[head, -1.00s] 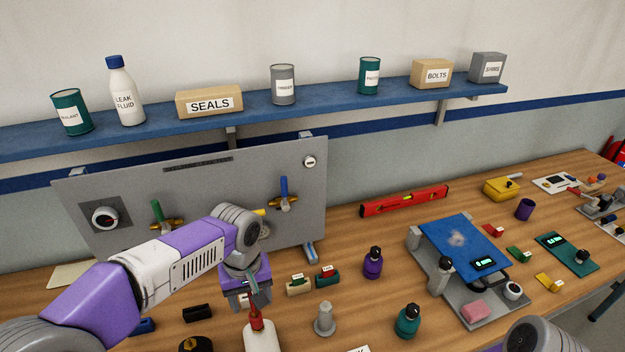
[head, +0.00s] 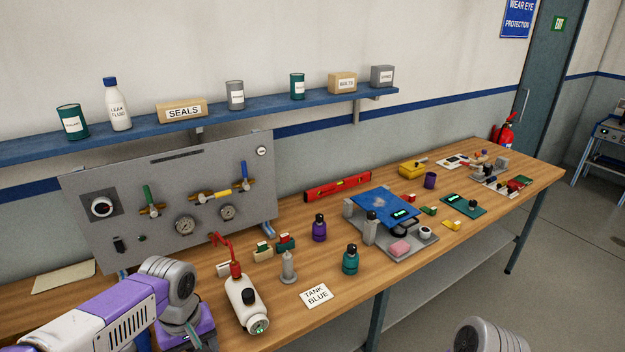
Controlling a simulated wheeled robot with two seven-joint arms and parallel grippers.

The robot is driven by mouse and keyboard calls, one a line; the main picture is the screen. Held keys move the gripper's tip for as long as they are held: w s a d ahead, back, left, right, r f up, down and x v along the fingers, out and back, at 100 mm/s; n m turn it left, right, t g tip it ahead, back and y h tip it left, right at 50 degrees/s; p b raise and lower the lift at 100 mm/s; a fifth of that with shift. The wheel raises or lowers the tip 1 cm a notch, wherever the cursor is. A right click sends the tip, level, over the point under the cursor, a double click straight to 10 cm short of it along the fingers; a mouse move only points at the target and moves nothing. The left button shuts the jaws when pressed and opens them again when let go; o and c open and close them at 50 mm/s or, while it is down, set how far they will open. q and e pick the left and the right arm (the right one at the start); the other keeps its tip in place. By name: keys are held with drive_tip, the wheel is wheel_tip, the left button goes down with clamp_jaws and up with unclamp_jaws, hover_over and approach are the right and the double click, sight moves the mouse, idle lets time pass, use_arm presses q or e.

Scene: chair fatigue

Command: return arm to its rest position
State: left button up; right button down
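My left arm (head: 120,310), purple and white with a grey wrist joint, comes in at the lower left of the head view. The purple body of my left gripper (head: 190,336) points down at the bottom edge, left of a white bottle with a red nozzle (head: 246,304). Its fingers are cut off or hidden, so I cannot tell whether it holds anything. A grey joint of my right arm (head: 488,336) shows at the bottom right. My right gripper is out of view.
A grey panel with valves and gauges (head: 120,180) stands behind my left arm. The wooden table (head: 350,290) carries a purple bottle (head: 319,228), a teal bottle (head: 350,260), a TANK BLUE card (head: 316,295) and a blue-topped rig (head: 385,207). Open floor lies at right.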

use_arm(q)
drive_tip(key=w+d+f+m+h, duration=0.2)
drive_tip(key=w+d+f, duration=0.15)
drive_tip(key=f, duration=0.75)
drive_tip(key=s+d+f, duration=0.3)
drive_tip(key=s+f, duration=0.1)
drive_tip(key=f, duration=0.4)
drive_tip(key=s+d+f+m+h, duration=0.1)
drive_tip(key=s+d+f, duration=0.2)
drive_tip(key=f, duration=0.6)
drive_tip(key=s+d+f+h, duration=0.1)
drive_tip(key=s+d+f, duration=0.2)
drive_tip(key=s+f, duration=0.3)
wheel_tip(320, 180, down, 2)
drive_tip(key=shift+s+d+f+m+t, duration=0.2)
drive_tip(key=shift+s+f+m+t, duration=0.1)
drive_tip(key=shift+s, duration=0.1)
use_arm(e)
drive_tip(key=shift+w, duration=0.3)
